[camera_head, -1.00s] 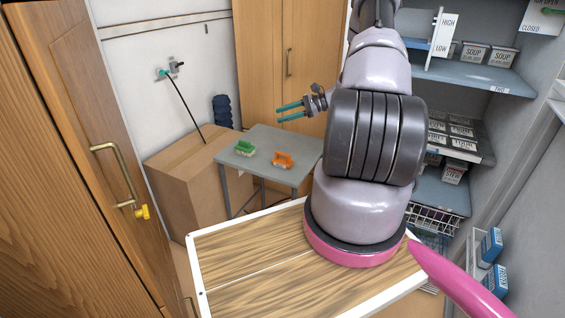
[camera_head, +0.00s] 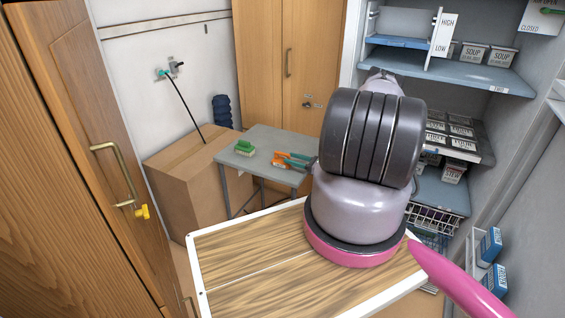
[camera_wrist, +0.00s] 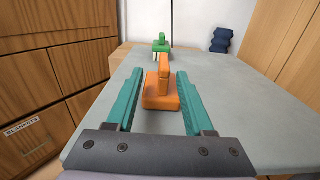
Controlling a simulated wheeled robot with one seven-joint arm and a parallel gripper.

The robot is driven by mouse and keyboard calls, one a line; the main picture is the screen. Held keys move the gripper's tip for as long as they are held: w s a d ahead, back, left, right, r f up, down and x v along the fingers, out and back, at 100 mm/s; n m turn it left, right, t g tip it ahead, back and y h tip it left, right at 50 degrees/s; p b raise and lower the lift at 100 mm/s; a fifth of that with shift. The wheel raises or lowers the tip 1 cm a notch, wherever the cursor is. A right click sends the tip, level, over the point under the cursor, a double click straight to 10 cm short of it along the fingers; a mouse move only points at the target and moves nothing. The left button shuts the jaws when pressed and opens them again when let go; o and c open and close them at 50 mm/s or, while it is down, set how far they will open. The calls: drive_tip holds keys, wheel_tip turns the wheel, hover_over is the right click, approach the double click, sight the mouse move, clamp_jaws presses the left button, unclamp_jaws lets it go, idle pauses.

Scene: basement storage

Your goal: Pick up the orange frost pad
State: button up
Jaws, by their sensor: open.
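The orange frost pad (camera_wrist: 161,90) is a block with an upright handle, standing on the grey table (camera_wrist: 240,110). In the wrist view it lies between the two teal fingers of my gripper (camera_wrist: 158,98), with a visible gap on each side. My gripper is open and low over the table. In the head view the orange frost pad (camera_head: 281,162) shows beside the teal fingers of my gripper (camera_head: 297,160), which partly cover it.
A green brush-like pad (camera_head: 244,148) stands on the table farther left, and beyond the orange one in the wrist view (camera_wrist: 161,44). A cardboard box (camera_head: 185,185) is left of the table. Shelves with tubs (camera_head: 474,54) are at right.

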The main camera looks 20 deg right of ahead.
sight(275, 152)
drive_tip(key=shift+d+x, duration=0.25)
drive_tip(key=shift+x, duration=2.5)
drive_tip(key=shift+w+r, duration=0.2)
clamp_jaws()
